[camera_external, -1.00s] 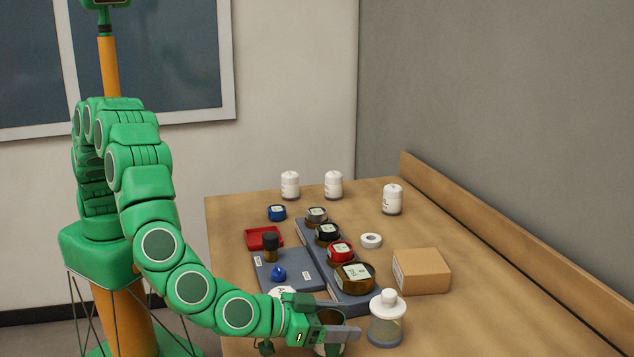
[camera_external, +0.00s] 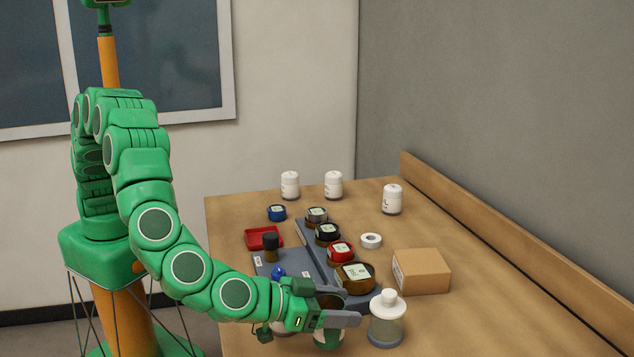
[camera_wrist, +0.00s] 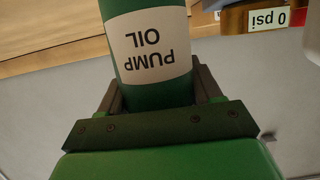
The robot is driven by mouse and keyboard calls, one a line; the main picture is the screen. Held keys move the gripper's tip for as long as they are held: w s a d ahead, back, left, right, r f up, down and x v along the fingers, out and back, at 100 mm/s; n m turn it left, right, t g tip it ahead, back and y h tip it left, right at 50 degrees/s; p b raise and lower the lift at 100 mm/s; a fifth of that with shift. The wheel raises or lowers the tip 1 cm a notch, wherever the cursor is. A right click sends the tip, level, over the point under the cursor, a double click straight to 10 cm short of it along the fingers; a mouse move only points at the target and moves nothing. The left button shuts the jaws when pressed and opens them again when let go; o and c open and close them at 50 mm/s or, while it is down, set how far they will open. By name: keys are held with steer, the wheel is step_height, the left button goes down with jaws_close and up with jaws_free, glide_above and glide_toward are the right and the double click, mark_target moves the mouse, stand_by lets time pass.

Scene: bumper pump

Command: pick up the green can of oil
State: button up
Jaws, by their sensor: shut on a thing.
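The green can of oil (camera_external: 328,340) is at the near edge of the picture in the external view, partly covered by my gripper (camera_external: 336,309). In the wrist view the green can (camera_wrist: 155,95) fills the space between my two fingers, and its white label (camera_wrist: 150,47) reads "PUMP OIL" upside down. My gripper (camera_wrist: 158,88) is shut on the can, one finger on each side. The can's top and part of its body are hidden.
Behind are a grey rack (camera_external: 318,262) with several capped gauges or jars, a cardboard box (camera_external: 421,271), a red tray (camera_external: 263,237) and white bottles (camera_external: 391,199). The table's right side is clear.

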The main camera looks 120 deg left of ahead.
steer(key=s+a+r, duration=0.1)
steer(key=s+r, duration=0.8)
steer(key=s, duration=0.4)
steer(key=shift+s+a+r, duration=0.2)
steer(key=shift+a+r, duration=0.05)
steer(key=shift+r, duration=0.05)
stand_by(0.8)
